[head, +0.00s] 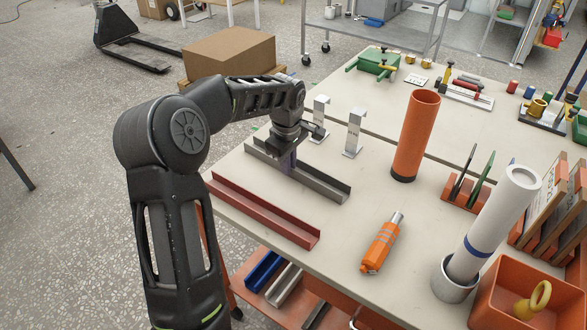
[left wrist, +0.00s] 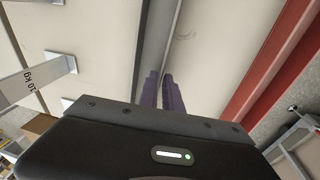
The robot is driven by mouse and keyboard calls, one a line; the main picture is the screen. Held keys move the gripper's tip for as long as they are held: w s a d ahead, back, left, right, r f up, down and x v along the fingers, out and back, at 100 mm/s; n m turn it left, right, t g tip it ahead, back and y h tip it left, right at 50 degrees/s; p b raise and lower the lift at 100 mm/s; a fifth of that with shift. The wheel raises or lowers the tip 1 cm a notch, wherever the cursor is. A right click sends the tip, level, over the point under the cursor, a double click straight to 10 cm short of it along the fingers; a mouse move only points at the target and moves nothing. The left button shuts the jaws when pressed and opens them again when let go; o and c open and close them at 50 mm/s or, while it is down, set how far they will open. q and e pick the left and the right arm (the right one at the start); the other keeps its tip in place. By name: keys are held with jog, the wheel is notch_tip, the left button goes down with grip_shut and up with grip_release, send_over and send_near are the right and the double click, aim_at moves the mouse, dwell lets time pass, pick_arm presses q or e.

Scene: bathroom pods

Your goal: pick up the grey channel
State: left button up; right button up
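The grey channel (head: 325,186) is a long U-shaped metal bar lying on the table, left of the middle in the head view. My left gripper (head: 287,162) points down over its middle and hides part of it. In the left wrist view the channel (left wrist: 162,30) runs down from the top edge to the purple fingers (left wrist: 164,80). The fingers are close together, with one thin channel wall between their tips; they look shut on it. The channel seems to rest on the table. My right gripper is not in view.
A red channel (head: 262,212) lies parallel, nearer the table's edge. Two metal brackets (head: 354,135) stand behind the grey channel.

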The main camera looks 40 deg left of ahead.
pick_arm(q)
grip_shut()
jog(key=shift+r, duration=0.15)
dwell(1.0)
jog(key=shift+r, duration=0.25)
notch_tip(320, 180, up, 9)
jog(key=shift+r+b, duration=0.15)
jog(key=shift+b, duration=0.15)
dwell(0.5)
